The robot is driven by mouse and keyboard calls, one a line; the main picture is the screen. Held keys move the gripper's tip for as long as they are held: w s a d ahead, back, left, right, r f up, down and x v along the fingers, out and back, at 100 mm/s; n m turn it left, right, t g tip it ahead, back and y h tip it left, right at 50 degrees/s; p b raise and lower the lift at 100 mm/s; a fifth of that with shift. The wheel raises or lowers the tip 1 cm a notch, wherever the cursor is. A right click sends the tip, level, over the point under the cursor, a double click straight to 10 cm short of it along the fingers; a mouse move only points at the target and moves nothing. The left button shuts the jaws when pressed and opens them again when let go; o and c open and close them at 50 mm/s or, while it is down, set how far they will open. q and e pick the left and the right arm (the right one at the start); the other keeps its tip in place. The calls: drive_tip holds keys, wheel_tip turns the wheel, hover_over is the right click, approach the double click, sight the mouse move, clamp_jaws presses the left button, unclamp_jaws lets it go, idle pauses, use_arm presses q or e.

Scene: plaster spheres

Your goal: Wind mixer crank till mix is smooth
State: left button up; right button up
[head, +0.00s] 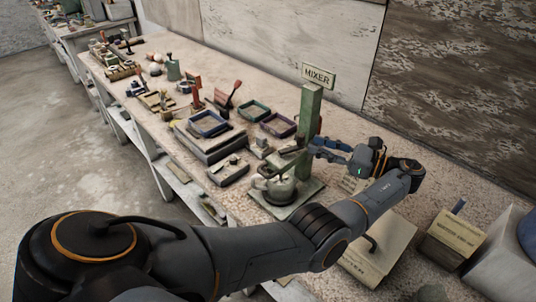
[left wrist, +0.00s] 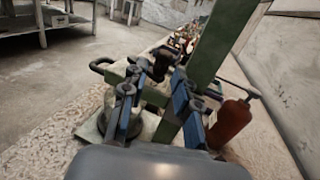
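The mixer is a green post (head: 309,118) with a "MIXER" sign (head: 318,76) on a green base plate (head: 307,197). A rounded grey pot (head: 280,189) stands on the plate, with dark crank parts (head: 285,163) above it. My left gripper (head: 313,148) reaches in from the right beside the post, its blue fingers spread. In the left wrist view the fingers (left wrist: 152,88) stand apart, with dark mixer parts between or beyond them; I see no clear grip. The post (left wrist: 220,45) rises close beside the right finger. The mix inside the pot is hidden. My right gripper is out of view.
Trays, including a blue-rimmed one (head: 208,124) and a purple-rimmed one (head: 278,125), stand left of the mixer. A reddish-brown bottle (left wrist: 231,123) is close to the gripper's right. A labelled box (head: 452,238) and papers lie at the bench's right. The wall runs behind.

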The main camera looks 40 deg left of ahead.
use_arm(q)
drive_tip(key=shift+t, duration=0.3)
drive_tip(key=a, duration=0.2)
drive_tip(key=s+a+p, duration=0.1)
drive_tip(key=a, duration=0.2)
drive_tip(key=shift+r, duration=0.15)
drive_tip(key=m+t+h+p, duration=0.6)
drive_tip(key=m+t+p, duration=0.5)
drive_tip(key=t, duration=0.6)
approach(304, 139)
drive_tip(key=s+d+f+m+b, duration=0.1)
drive_tip(key=s+d, duration=0.3)
drive_tip(key=s, duration=0.4)
drive_tip(key=s+a+f+n+g+h, duration=0.1)
drive_tip(key=s+f+n+g+h, duration=0.2)
drive_tip(key=f+n, duration=0.5)
drive_tip(key=s+a+f+n+g+h+b, duration=0.1)
drive_tip(key=s+f+n+g+h, duration=0.2)
drive_tip(key=f+n, duration=0.4)
drive_tip(key=shift+s+f+n+g, duration=0.4)
drive_tip(key=shift+s+f+g, duration=0.5)
drive_tip(key=shift+s+f, duration=0.2)
